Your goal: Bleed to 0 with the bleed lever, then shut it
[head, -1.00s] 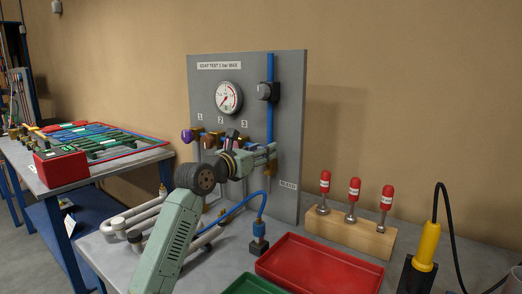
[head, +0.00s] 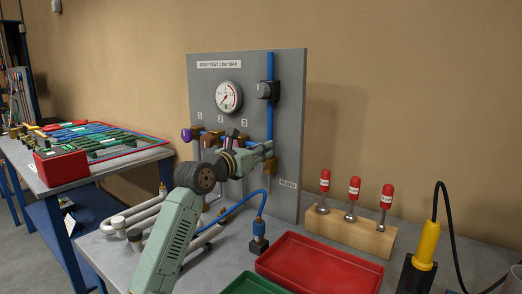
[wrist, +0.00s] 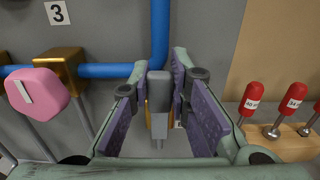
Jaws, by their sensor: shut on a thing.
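The bleed lever (wrist: 158,118) is a grey bar on a brass valve at the lower end of the blue pipe (wrist: 160,35). It points down in the wrist view, between the purple-padded fingers of my gripper (wrist: 159,95). My gripper is shut on it, though some gap seems to show beside the pads. In the head view my gripper (head: 268,156) is at the panel's right side and hides the lever. The round gauge (head: 228,97) has a red needle toward the lower left; its exact reading is too small to tell. A BLEED label (head: 287,184) sits below right.
A pink knob (wrist: 38,90) is left of my gripper, near the number 3. A wooden block (head: 345,236) with red-capped tools stands on the right. A red tray (head: 318,266) and a blue hose (head: 240,204) lie in front of the panel.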

